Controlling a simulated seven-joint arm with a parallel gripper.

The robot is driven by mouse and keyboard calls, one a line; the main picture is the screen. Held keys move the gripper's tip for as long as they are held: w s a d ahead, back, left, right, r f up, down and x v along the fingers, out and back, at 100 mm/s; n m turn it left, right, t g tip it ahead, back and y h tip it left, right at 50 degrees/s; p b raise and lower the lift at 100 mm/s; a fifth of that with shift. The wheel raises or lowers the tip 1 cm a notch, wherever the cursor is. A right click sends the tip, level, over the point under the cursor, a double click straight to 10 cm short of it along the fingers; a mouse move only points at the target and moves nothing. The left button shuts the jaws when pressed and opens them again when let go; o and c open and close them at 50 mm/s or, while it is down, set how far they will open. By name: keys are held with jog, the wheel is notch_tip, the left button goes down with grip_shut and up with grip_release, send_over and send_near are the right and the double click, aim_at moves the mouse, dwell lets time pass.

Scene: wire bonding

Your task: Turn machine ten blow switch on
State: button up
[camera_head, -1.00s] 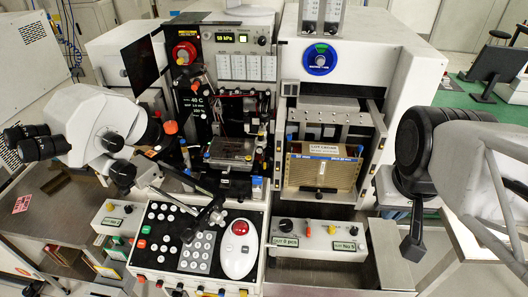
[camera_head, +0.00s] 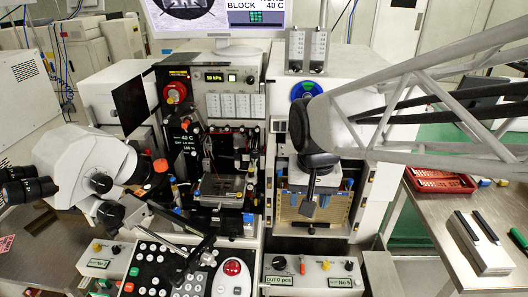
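The wire bonding machine (camera_head: 180,95) fills the middle of the view; no machine number is readable on it. Its upper panel (camera_head: 229,78) has a green display reading about 50 kPa and a small knob. A low control box (camera_head: 312,281) at the front has a black knob (camera_head: 279,262), a red-orange switch (camera_head: 302,265), a yellow knob and another black knob. No label reading "blow" is legible, so I cannot tell which one is the blow switch. My gripper (camera_head: 309,197) points down in front of the brown magazine, above the control box, touching no switch visibly. Its finger opening is not discernible.
A microscope (camera_head: 84,165) stands at the left. A keypad panel (camera_head: 165,272) with a white mouse-like controller (camera_head: 231,281) lies front centre. The brown magazine (camera_head: 330,210) is partly hidden behind my gripper. A red tray (camera_head: 440,180) sits on the right table.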

jog(key=g, duration=0.1)
send_over(248, 215)
notch_tip(248, 215, down, 3)
jog(key=shift+f, duration=0.15)
jog(key=shift+f, duration=0.1)
jog(key=shift+f, duration=3.85)
jog(key=c, duration=0.9)
